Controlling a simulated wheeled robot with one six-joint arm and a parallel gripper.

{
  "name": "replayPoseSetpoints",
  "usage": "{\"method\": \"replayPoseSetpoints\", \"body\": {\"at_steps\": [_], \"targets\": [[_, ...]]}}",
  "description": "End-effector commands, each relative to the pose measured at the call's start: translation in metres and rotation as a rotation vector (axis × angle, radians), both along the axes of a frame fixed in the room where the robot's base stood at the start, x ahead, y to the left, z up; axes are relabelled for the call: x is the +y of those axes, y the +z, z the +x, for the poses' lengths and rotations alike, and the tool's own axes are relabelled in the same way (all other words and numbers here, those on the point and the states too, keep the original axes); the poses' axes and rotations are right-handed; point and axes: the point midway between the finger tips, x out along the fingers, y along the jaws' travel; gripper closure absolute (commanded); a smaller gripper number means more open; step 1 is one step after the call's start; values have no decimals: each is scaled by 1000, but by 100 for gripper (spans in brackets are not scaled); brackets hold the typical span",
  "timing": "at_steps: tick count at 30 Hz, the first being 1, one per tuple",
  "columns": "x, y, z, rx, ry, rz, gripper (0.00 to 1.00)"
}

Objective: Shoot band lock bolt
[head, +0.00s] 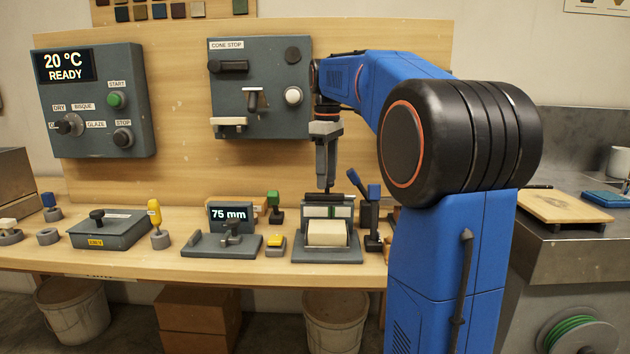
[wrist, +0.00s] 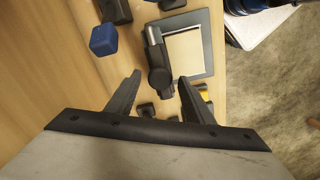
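No part carries a readable band lock label, so I cannot tell which one is the bolt. The grey CONE STOP panel (head: 262,130) has a black horizontal bar (head: 233,66), a grey T-shaped fitting (head: 256,98) and a cream-topped bracket (head: 229,123). My gripper (head: 327,186) points down in front of the board, above the back of a grey bench fixture (head: 327,256) that holds a cream block (head: 327,233). In the wrist view my gripper (wrist: 160,76) has its fingers apart. A dark rounded bar (wrist: 157,62) shows between and beyond the fingertips; contact is unclear.
A blue-topped lever (head: 374,192) stands right of the fixture; its blue end shows in the wrist view (wrist: 103,40). A yellow-topped block (head: 276,241) and a 75 mm display (head: 231,214) stand left. A green-topped post (head: 274,203) is behind.

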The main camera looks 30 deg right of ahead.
Motion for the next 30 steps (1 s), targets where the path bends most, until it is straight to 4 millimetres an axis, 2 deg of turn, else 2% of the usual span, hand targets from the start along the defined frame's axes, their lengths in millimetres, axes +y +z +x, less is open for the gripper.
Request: {"method": "replayPoseSetpoints", "body": {"at_steps": [8,30], "targets": [[0,3,0,0,0,0,52],[0,50,1,0,0,0,52]]}}
